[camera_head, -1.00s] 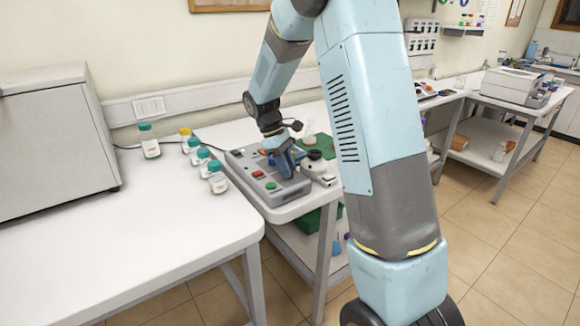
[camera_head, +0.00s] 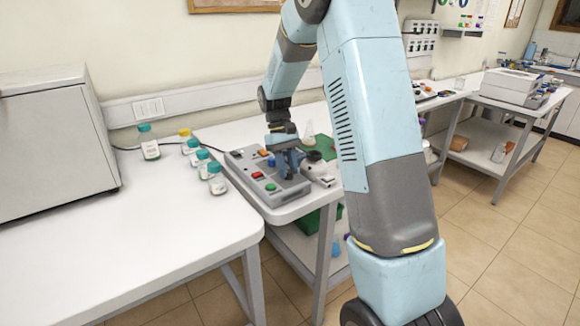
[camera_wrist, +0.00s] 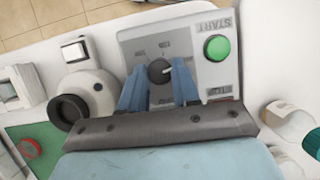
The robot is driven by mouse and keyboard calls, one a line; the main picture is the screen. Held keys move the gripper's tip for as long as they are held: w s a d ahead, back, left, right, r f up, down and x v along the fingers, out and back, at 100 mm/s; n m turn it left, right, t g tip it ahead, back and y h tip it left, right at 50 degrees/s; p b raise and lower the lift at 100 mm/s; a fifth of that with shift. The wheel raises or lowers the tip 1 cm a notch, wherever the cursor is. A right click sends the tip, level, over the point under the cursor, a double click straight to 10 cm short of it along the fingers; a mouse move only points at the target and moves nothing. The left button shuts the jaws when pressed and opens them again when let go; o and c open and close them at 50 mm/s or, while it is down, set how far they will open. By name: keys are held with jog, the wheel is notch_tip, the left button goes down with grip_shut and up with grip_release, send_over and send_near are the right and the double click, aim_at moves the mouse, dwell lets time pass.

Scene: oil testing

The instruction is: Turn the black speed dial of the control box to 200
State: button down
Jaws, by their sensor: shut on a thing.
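The grey control box (camera_head: 242,168) sits on the white bench; its panel also fills the middle of the wrist view (camera_wrist: 201,74). The black speed dial (camera_wrist: 158,70) is on this panel, with a light pointer mark towards the right of the picture. Small number labels surround it, too blurred to read. My gripper (camera_wrist: 160,73) is shut on the dial, with one blue finger on each side. In the head view my gripper (camera_head: 289,165) is down at the box's right part and hides the dial.
A green START button (camera_wrist: 217,48) is close beside the dial. A red button (camera_head: 257,175) is also on the box. White equipment (camera_head: 318,169) stands right of the box. Several capped bottles (camera_head: 216,180) line the left side. The front of the left bench is clear.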

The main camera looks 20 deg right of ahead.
jog(key=shift+d, duration=0.15)
jog(key=c, duration=0.8)
grip_release()
jog(key=v, duration=1.3)
jog(key=shift+w+r, duration=0.1)
jog(key=shift+r, duration=0.2)
